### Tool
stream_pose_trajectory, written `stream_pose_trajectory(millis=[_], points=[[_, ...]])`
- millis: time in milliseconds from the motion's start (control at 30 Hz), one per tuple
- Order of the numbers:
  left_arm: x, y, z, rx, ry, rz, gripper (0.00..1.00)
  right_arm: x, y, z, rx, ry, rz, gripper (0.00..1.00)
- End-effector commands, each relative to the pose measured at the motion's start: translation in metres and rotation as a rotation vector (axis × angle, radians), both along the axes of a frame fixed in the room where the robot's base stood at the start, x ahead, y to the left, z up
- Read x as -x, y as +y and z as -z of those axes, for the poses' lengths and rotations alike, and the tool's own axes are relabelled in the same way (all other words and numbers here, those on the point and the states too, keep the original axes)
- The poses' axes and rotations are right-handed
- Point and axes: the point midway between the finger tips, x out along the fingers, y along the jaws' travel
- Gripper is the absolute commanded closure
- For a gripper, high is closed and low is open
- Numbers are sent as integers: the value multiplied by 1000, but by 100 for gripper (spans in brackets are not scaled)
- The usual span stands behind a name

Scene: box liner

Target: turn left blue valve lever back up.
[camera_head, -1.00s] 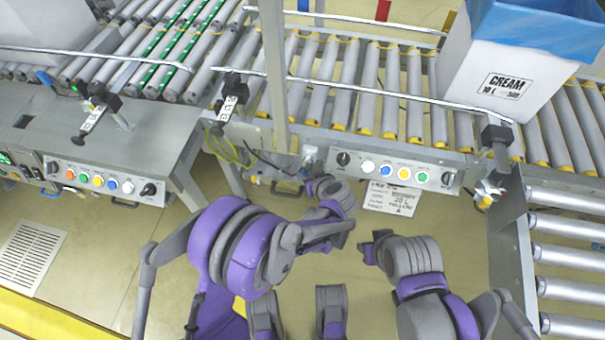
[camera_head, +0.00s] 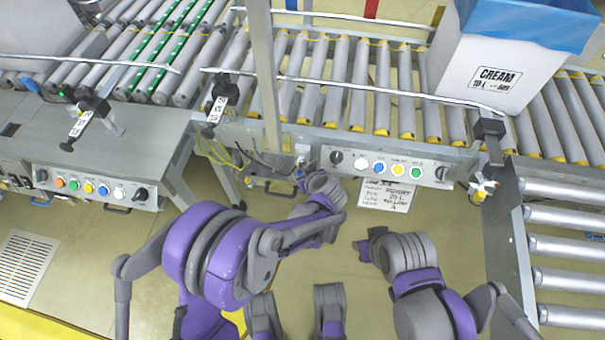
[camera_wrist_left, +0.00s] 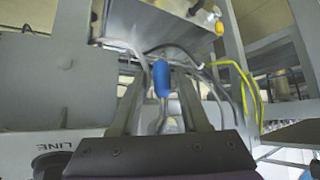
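A blue valve lever (camera_wrist_left: 161,78) with a metal stem shows in the left wrist view, pointing up in that picture. It lies between the two fingers of my left gripper (camera_wrist_left: 160,82). The fingers are apart, with a gap visible on each side of the lever; contact is not visible. In the head view my left gripper (camera_head: 300,174) is at the front edge of the conveyor frame, left of the button panel, and the lever is hard to make out there. My right gripper (camera_head: 362,248) hangs over the floor, away from the frame; its fingers are too unclear to read.
A button panel (camera_head: 388,166) and a hanging paper sheet (camera_head: 385,194) are right of my left gripper. Yellow cables (camera_wrist_left: 240,83) run close to the lever. A white CREAM box (camera_head: 490,85) stands on the rollers. A second button panel (camera_head: 95,187) is at left.

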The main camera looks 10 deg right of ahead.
Motion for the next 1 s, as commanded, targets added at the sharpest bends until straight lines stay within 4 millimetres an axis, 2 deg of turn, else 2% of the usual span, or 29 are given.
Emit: stream_pose_trajectory(millis=[300, 433, 800, 1000], points=[[2, 0, 1, 1, 4, -1, 43, 0, 0, 0, 0, 0, 0, 64], [7, -2, -5, 1, 4, -1, 43, 0, 0, -2, 0, -1, 0, 64], [55, -15, -57, 1, 3, 1, 43, 3, 0, -20, 0, -5, 0, 64], [71, -19, -73, 1, 3, -1, 43, 4, 0, -26, 0, -7, 0, 64]])
